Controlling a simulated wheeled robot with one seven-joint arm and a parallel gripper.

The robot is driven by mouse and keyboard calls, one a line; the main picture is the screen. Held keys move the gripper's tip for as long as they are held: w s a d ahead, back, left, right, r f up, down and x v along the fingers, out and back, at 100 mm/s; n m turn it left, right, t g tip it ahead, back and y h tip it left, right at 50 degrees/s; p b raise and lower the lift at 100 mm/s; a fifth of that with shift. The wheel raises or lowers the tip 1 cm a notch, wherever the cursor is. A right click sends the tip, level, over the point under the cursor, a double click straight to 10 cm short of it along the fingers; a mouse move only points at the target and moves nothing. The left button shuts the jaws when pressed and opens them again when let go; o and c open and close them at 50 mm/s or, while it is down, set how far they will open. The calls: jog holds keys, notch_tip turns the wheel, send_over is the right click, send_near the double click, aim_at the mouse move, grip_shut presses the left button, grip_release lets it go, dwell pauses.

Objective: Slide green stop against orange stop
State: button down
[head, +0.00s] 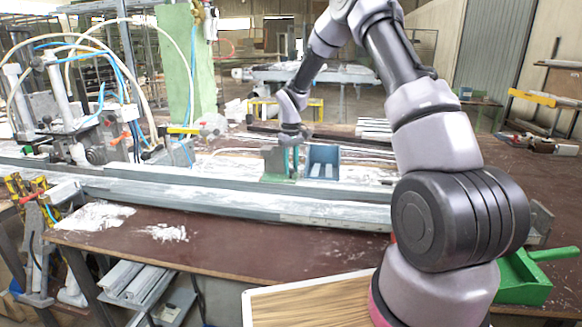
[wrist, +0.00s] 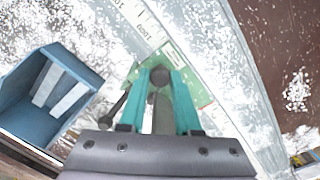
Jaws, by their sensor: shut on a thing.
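The green stop (head: 275,164) sits on the long grey profile rail in the head view, left of the blue bin. In the wrist view it is a green plate (wrist: 177,55) with a dark round knob between my fingers. My gripper (head: 290,160) reaches down to it from above. Its teal fingers (wrist: 161,80) are shut on the knob. I cannot clearly make out an orange stop. A small orange-red sliver (head: 393,238) shows at the edge of my arm by the rail, mostly hidden; I cannot tell what it is.
A blue bin (head: 322,158) with white strips stands close beside the green stop; it also shows in the wrist view (wrist: 45,98). A clamp machine with hoses (head: 80,120) stands at the left. White dust covers parts of the bench.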

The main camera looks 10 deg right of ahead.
jog(key=s+d, duration=0.4)
jog(key=d, duration=0.7)
jog(key=s+d, duration=0.5)
jog(key=d, duration=0.6)
jog(key=s+d, duration=0.5)
jog(key=d, duration=0.6)
jog(key=shift+d, duration=0.3)
jog(key=c, duration=0.6)
grip_release()
jog(key=shift+w, duration=0.1)
notch_tip(320, 180, up, 11)
jog(key=shift+f, duration=0.1)
